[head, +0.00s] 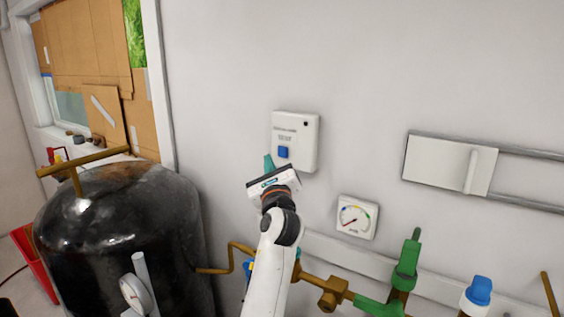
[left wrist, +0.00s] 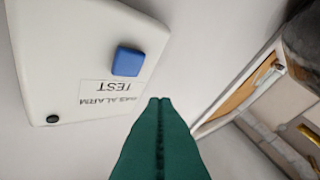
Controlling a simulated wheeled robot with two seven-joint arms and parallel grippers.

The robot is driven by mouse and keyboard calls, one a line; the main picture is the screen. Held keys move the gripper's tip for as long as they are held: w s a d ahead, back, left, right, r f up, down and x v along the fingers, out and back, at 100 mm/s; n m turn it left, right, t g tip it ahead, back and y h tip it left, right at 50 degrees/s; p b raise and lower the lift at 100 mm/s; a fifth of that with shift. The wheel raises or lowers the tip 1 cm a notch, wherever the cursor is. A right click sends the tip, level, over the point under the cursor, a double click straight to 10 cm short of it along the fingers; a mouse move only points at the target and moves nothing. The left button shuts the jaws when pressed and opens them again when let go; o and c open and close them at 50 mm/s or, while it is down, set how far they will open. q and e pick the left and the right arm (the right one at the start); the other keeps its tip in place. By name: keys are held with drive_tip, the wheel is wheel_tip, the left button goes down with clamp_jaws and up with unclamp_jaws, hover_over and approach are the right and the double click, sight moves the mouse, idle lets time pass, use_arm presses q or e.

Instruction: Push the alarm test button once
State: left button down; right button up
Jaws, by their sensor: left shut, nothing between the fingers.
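The alarm box (head: 308,142) is a white unit on the wall in the middle of the head view. Its blue square test button (head: 283,152) sits low on its front. In the left wrist view the box appears upside down, with the blue button (left wrist: 127,61) beside the printed word TEST. My left gripper (head: 268,160) is shut and empty, with green fingers. Its fingertips (left wrist: 160,100) are close to the box, just left of the button in the head view, and seem apart from it. My right gripper is not in view.
A black tank (head: 120,240) stands at the left below a boarded window (head: 90,50). Brown pipes, a green valve (head: 407,265) and a white panel (head: 440,165) lie further right.

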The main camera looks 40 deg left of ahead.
sight(279, 150)
use_arm(q)
drive_tip(key=w, duration=0.3)
drive_tip(key=shift+w+a, duration=0.2)
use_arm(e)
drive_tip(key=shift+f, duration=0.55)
use_arm(q)
drive_tip(key=shift+w, duration=0.15)
idle(1.3)
drive_tip(key=shift+w, duration=0.25)
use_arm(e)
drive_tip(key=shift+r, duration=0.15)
use_arm(q)
drive_tip(key=shift+w+a, duration=0.1)
drive_tip(key=shift+w, duration=0.35)
idle(0.6)
drive_tip(key=shift+s+r+p, duration=0.1)
drive_tip(key=shift+s+p, duration=0.4)
drive_tip(key=shift+s, duration=0.4)
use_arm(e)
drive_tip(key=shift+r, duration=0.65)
